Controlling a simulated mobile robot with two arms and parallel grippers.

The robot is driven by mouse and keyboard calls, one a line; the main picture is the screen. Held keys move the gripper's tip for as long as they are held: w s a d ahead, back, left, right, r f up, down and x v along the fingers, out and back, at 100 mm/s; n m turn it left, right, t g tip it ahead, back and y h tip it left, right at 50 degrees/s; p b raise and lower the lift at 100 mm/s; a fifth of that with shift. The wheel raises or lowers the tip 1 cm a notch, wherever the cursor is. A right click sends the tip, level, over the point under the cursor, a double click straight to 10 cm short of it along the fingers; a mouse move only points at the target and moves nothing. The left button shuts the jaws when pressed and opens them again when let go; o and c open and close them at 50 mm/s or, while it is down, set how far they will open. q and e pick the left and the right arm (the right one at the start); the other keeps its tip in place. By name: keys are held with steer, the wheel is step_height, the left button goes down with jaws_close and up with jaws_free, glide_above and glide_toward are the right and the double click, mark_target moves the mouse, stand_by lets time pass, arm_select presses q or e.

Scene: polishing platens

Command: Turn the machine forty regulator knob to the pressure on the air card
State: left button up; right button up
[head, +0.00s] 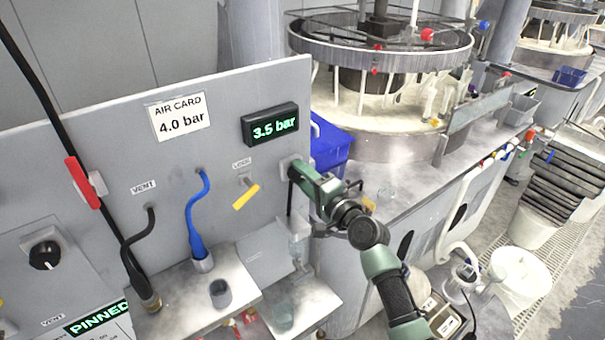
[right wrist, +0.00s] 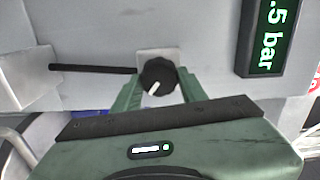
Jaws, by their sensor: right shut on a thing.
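The air card (head: 181,115) on the grey panel reads 4.0 bar. The display (head: 270,125) to its right reads 3.5 bar in green; part of it also shows in the right wrist view (right wrist: 267,35). The regulator knob (right wrist: 158,76) is black with a white pointer mark, on a light square plate. My right gripper (right wrist: 158,88) is shut on the knob, a green finger on each side. In the head view my right gripper (head: 292,170) is at the panel's right edge and hides the knob. My left gripper is not in view.
A yellow lever (head: 246,196) labelled LOCK sits left of my right gripper. Blue (head: 197,215) and black hoses run to a shelf below. A black rod (right wrist: 95,69) juts beside the knob. A blue bin (head: 331,145) and polishing machine stand to the right.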

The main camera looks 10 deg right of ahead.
steer(key=shift+m, duration=0.6)
steer(key=o, duration=1.4)
steer(key=shift+c, duration=0.2)
steer(key=shift+d, duration=0.1)
steer(key=b+v, duration=0.2)
steer(key=v, duration=0.5)
steer(key=shift+s, duration=0.35)
steer(key=shift+d, duration=0.1)
